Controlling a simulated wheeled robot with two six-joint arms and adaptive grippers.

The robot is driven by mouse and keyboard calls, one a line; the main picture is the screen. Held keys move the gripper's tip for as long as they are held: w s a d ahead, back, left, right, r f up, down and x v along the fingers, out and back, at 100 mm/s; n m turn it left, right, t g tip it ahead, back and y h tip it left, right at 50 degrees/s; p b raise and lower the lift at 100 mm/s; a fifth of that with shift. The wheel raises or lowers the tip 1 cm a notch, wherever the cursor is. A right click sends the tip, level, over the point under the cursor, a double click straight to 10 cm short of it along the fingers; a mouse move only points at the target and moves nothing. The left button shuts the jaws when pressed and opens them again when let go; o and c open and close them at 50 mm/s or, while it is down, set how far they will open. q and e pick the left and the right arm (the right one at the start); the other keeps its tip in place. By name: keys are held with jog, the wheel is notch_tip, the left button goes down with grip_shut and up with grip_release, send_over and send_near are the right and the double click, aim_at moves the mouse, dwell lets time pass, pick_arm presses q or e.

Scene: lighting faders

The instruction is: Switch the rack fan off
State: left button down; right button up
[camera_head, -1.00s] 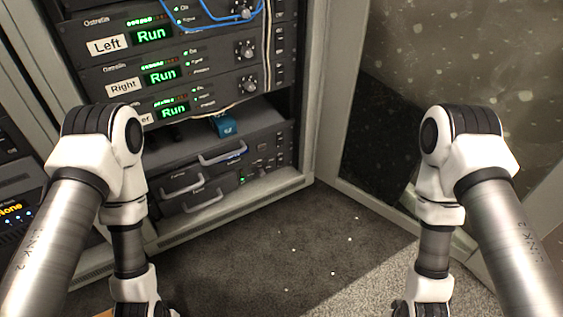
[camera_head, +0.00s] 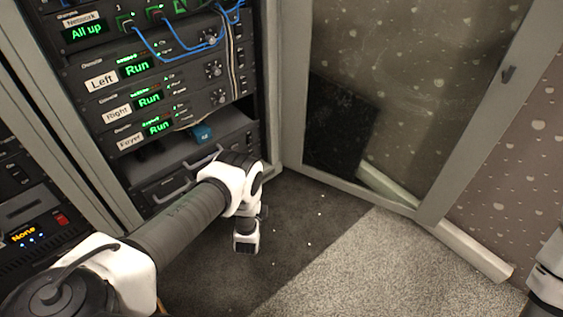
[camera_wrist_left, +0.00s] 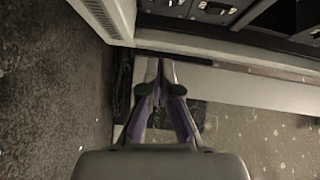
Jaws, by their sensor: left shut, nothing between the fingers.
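No control labelled as a fan is legible. In the head view the open rack holds units with green displays: Network (camera_head: 86,31) reads All up, and Left (camera_head: 137,67), Right (camera_head: 148,99) and Foyer (camera_head: 159,126) each read Run. A column of small dark switches (camera_head: 240,57) runs down the rack's right side. My left arm reaches in front of the rack's lower part, its wrist pointing down above the floor; its fingertips are hidden there. In the left wrist view my left gripper (camera_wrist_left: 162,78) is shut and empty. My right gripper is out of view.
Blue cables (camera_head: 180,55) loop across the upper units. A small blue box (camera_head: 203,133) sits on the shelf. The glazed rack door (camera_head: 432,130) stands open at right. A second rack at lower left has an amber None display (camera_head: 23,233) and red switch (camera_head: 62,219).

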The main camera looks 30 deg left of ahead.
pick_arm(q)
jog(key=shift+f, duration=0.1)
jog(key=b+x, duration=0.3)
jog(key=x, duration=0.1)
jog(key=a+b+x, duration=0.1)
jog(key=b+x, duration=0.2)
jog(key=x, duration=0.1)
jog(key=s+a+b+x, duration=0.1)
jog(key=b+x, duration=0.2)
jog(key=x, duration=0.1)
jog(key=shift+w+a+f, duration=0.1)
jog(key=shift+a+f, duration=0.1)
jog(key=shift+f, duration=0.1)
jog(key=shift+w+a+r, duration=0.1)
jog(key=shift+w+a, duration=0.1)
jog(key=shift+a, duration=0.15)
